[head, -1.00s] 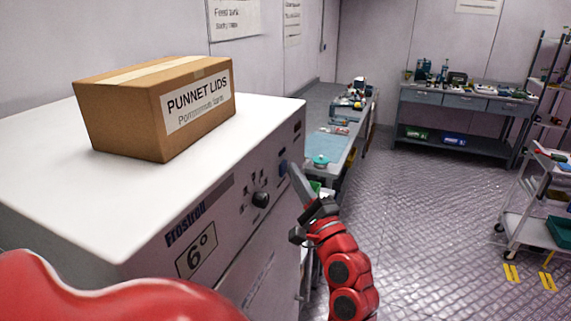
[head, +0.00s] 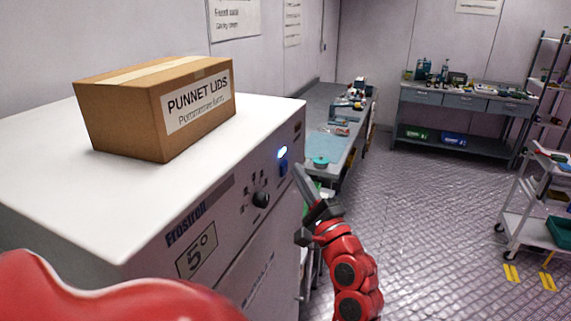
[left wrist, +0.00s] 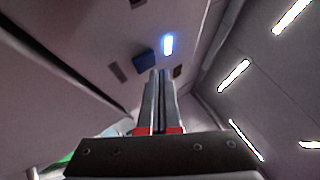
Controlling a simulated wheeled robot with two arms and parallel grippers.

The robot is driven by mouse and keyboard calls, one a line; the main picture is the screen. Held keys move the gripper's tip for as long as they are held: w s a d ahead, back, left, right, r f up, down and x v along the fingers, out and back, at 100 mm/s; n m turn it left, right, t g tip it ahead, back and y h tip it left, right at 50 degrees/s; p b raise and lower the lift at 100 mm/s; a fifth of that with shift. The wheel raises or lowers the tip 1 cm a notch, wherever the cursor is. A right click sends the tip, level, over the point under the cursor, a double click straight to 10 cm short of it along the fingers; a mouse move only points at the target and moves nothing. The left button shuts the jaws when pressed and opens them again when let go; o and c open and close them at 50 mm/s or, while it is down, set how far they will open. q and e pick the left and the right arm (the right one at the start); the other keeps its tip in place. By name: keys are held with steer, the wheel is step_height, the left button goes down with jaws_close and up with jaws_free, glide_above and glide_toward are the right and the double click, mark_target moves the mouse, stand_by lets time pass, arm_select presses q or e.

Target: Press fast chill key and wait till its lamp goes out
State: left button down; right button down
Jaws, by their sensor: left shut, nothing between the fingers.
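The fast chill key looks to be the blue key (head: 283,167) on the front panel of the white Frostron chiller (head: 50,165). Its lamp (head: 283,152) glows blue-white just above it. In the left wrist view the blue key (left wrist: 145,59) and the lit lamp (left wrist: 168,44) are both clear. My left gripper (head: 299,169) is shut and empty, its tips just right of the key and apart from the panel. Its closed fingers (left wrist: 160,73) also show in the left wrist view. The display (head: 196,257) reads 5°. My right gripper is out of view.
A cardboard box (head: 120,115) labelled PUNNET LIDS sits on the chiller. A black knob (head: 261,199) is left of the key. A bench (head: 325,143) stands behind, another bench (head: 460,101) at the back, and a white cart (head: 520,225) at right. The floor between is clear.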

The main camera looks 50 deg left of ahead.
arm_select(q)
steer(key=shift+d, duration=0.1)
steer(key=shift+w+d+b, duration=0.15)
steer(key=shift+w+d, duration=0.3)
steer(key=shift+d, duration=0.3)
steer(key=shift+w+d+b, duration=0.15)
steer(key=shift+w+d, duration=0.25)
steer(key=shift+d, duration=0.3)
steer(key=shift+w+d+b, duration=0.15)
steer(key=shift+w+d, duration=0.3)
steer(key=shift+d, duration=0.3)
